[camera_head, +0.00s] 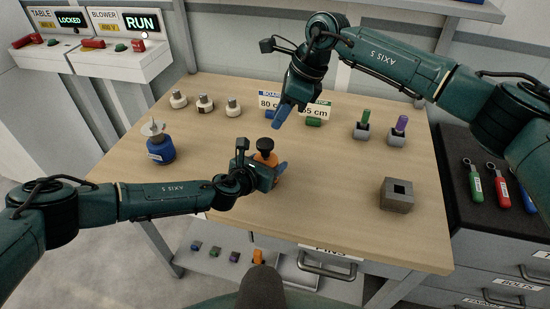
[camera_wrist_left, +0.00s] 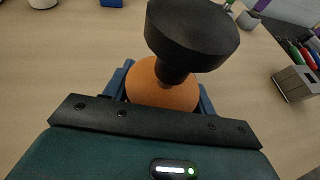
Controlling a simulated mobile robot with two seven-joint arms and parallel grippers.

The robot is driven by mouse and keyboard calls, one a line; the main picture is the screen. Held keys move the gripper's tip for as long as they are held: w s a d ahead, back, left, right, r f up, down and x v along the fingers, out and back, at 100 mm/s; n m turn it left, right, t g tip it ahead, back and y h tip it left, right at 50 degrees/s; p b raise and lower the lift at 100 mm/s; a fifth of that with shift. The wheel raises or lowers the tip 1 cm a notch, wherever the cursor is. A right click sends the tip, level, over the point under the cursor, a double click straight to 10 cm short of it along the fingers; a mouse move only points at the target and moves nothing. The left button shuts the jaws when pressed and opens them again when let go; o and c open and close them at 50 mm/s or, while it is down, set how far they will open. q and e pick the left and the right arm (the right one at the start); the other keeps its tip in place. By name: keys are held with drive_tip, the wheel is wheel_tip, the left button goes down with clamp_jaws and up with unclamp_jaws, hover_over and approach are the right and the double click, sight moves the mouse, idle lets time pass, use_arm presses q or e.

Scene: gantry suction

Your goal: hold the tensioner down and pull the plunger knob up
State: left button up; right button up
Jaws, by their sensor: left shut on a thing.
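The tensioner is an orange rounded body (camera_head: 266,158) with a black plunger knob (camera_head: 265,144) on top, standing upright near the middle of the table. My left gripper (camera_head: 277,171) is shut on the orange body, below the knob. In the left wrist view, its blue fingers lie on both sides of the orange body (camera_wrist_left: 160,92), and the wide black knob (camera_wrist_left: 193,28) rises above on a narrower neck. My right gripper (camera_head: 282,116) hangs above and behind the knob, apart from it, fingers pointing down. Its finger gap cannot be made out.
A blue pot with a spiked metal top (camera_head: 160,148) stands at the left. Two grey blocks with coloured pegs (camera_head: 398,131) and a grey socket block (camera_head: 397,195) are at the right. Signs (camera_head: 316,109) stand at the back.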

sight(268, 155)
drive_tip(key=f+y, duration=0.1)
drive_tip(key=s+f, duration=0.1)
drive_tip(key=f+y, duration=0.1)
drive_tip(key=shift+s+a+g+y, duration=0.3)
drive_tip(key=shift+s+a, duration=0.05)
drive_tip(key=shift+s, duration=0.05)
drive_tip(key=c, duration=0.3)
drive_tip(key=f+y, duration=0.1)
drive_tip(key=s+d+f+y, duration=0.1)
drive_tip(key=y, duration=0.1)
clamp_jaws()
drive_tip(key=d+f+m+t+y, duration=0.25)
drive_tip(key=d+f+t, duration=0.2)
drive_tip(key=d, duration=0.45)
drive_tip(key=shift+n+y, duration=0.35)
drive_tip(key=x, duration=0.9)
drive_tip(key=shift+s+a+r, duration=0.25)
drive_tip(key=shift+a+r, duration=0.1)
drive_tip(key=shift+a, duration=0.05)
